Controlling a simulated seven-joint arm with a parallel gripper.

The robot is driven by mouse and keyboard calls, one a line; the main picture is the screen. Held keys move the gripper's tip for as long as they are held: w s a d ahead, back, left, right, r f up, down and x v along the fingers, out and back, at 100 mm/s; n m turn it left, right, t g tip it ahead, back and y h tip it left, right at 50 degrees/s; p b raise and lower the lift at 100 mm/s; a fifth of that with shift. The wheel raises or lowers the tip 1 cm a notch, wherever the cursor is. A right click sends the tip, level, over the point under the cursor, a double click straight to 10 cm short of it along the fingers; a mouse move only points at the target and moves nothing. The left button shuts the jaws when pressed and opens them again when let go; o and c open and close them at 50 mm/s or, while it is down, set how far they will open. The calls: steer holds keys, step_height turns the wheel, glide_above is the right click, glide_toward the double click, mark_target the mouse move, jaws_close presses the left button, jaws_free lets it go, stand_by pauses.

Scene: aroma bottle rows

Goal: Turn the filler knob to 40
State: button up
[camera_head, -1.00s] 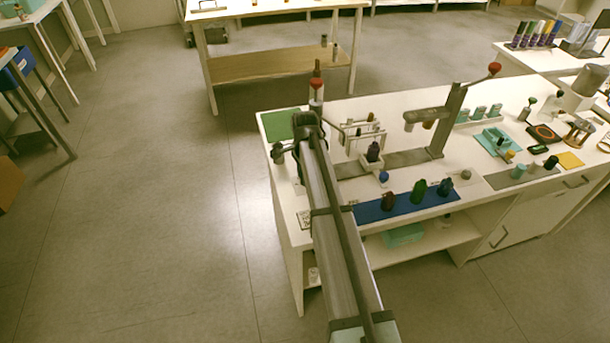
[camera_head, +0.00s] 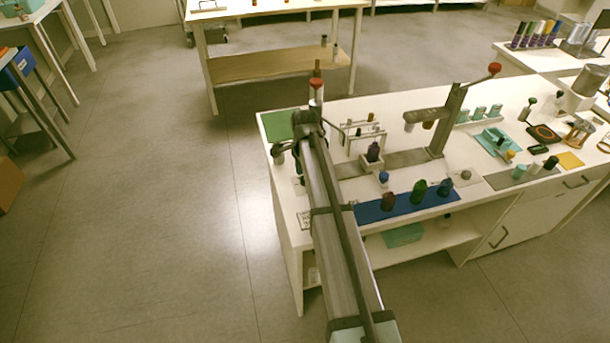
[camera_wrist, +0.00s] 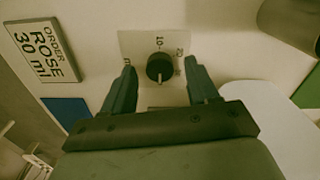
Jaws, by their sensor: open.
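The filler knob (camera_wrist: 159,67) is a round black dial on a pale square plate (camera_wrist: 132,42) in the wrist view. A 10 and a 20 can be read on the plate, upside down or turned; other marks are partly hidden by the fingers. A small pale mark shows near the knob's lower edge in the picture. My gripper (camera_wrist: 160,68) is open, its two dark fingers on either side of the knob with gaps between. In the head view my arm covers the knob.
An order sign (camera_wrist: 43,50) reading "ROSE 30 ml" lies to the left in the wrist view. A metal cylinder (camera_wrist: 291,22) is at upper right. On the bench, a blue mat (camera_head: 440,197) holds several bottles, and a press stand (camera_head: 449,118) rises behind it.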

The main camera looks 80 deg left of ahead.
step_height(320, 180, up, 13)
steer(key=shift+r, duration=0.15)
stand_by(0.4)
stand_by(0.4)
